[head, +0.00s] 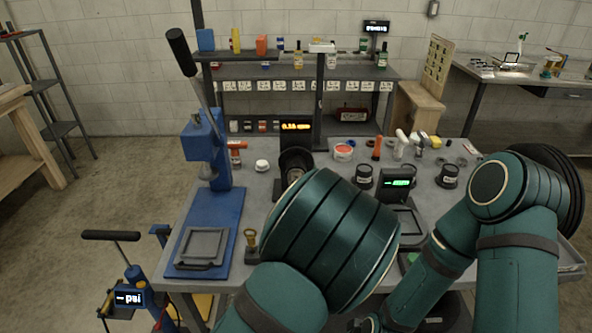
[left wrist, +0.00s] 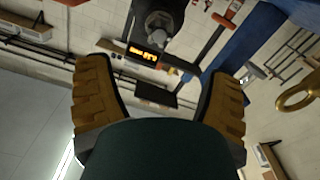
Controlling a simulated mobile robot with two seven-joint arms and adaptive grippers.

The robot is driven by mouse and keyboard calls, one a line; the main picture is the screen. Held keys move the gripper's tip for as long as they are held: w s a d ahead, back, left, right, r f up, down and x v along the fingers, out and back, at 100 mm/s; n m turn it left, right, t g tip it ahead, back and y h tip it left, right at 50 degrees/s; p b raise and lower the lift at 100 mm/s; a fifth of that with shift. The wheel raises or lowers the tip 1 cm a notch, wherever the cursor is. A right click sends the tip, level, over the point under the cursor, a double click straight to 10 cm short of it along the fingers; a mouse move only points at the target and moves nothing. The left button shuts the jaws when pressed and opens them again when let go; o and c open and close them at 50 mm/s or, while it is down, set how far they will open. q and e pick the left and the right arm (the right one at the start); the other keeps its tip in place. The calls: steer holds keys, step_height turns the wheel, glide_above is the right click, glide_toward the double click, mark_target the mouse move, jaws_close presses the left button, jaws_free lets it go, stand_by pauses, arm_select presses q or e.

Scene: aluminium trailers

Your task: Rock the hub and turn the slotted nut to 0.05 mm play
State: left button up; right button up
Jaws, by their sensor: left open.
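In the head view a dark round hub (head: 295,160) stands on the bench behind my left arm, which hides its lower part. The left wrist view shows a dark cylindrical part with a grey nut-like end (left wrist: 157,32), probably the hub and slotted nut; I cannot make out the slots. An orange-lit readout (head: 295,127) is behind the hub and also shows in the left wrist view (left wrist: 147,53); its digits are too small to read surely. My left gripper (left wrist: 160,72) is open, its tan fingers apart with nothing between them. My right gripper is not visible.
A blue lever press (head: 205,150) stands at the bench's left, beside a brass-coloured piece (head: 251,240). Black cups (head: 364,175), a green-lit scale (head: 395,187) and a red-and-white tub (head: 343,151) lie to the right. A shelf (head: 300,73) stands behind. My arms cover the front.

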arm_select(q)
steer(key=w, duration=1.3)
steer(key=shift+w+r, duration=0.1)
steer(key=shift+w, duration=0.25)
steer(key=shift+c, duration=0.3)
steer(key=c, duration=1.1)
